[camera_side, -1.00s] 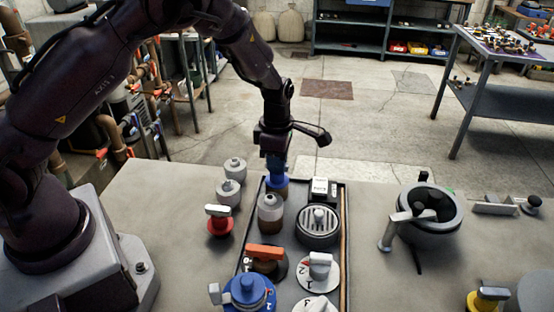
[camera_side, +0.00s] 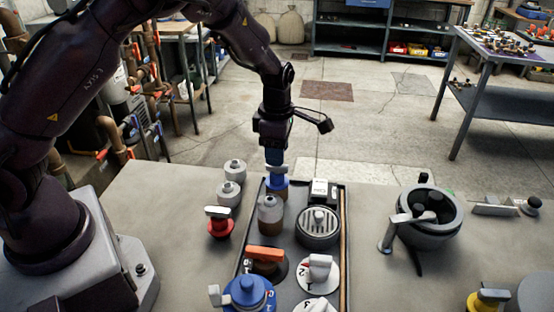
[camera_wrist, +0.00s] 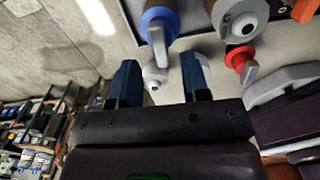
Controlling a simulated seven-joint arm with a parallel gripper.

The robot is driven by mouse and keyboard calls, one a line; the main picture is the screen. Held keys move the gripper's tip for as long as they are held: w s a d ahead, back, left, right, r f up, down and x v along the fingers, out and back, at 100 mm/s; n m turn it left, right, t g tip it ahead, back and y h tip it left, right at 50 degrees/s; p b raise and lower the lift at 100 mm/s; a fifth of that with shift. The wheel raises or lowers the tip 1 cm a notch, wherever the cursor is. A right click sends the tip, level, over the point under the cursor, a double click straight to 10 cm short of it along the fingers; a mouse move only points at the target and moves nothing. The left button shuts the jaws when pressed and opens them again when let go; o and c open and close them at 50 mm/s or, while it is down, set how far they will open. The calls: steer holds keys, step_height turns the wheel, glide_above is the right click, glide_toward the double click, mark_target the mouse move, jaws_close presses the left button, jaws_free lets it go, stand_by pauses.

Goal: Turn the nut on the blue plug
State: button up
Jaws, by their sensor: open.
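The blue plug (camera_side: 277,188) stands at the far left corner of the black tray, directly below my gripper (camera_side: 275,164) in the side view. In the wrist view, the blue plug (camera_wrist: 160,12) shows a blue ring and a grey lever-like part hanging toward my fingers. My gripper (camera_wrist: 160,60) is open, with its two blue fingers apart and the plug just beyond their tips. I see nothing held between the fingers. Whether a fingertip touches the plug is hard to tell. The nut is not clearly distinct from the plug.
A grey bottle-like part (camera_side: 270,208) stands close in front of the plug. Two grey knobs (camera_side: 229,193) and a red knob (camera_side: 219,226) stand left of the tray.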

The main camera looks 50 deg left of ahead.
step_height(320, 180, up, 10)
steer(key=shift+f, duration=0.2)
steer(key=s+r+m+t, duration=0.2)
steer(key=s+r+m, duration=0.2)
steer(key=s+m, duration=0.4)
steer(key=s+d+r+m+t, duration=0.1)
steer(key=s+r+m, duration=0.4)
steer(key=s+m, duration=0.2)
steer(key=s+r+m+t, duration=0.2)
steer(key=s+r+m, duration=0.2)
steer(key=s+m, duration=0.4)
steer(key=m, duration=0.3)
steer(key=shift+s+d+r+t, duration=0.15)
steer(key=shift+s+t, duration=0.15)
steer(key=shift+s, duration=0.05)
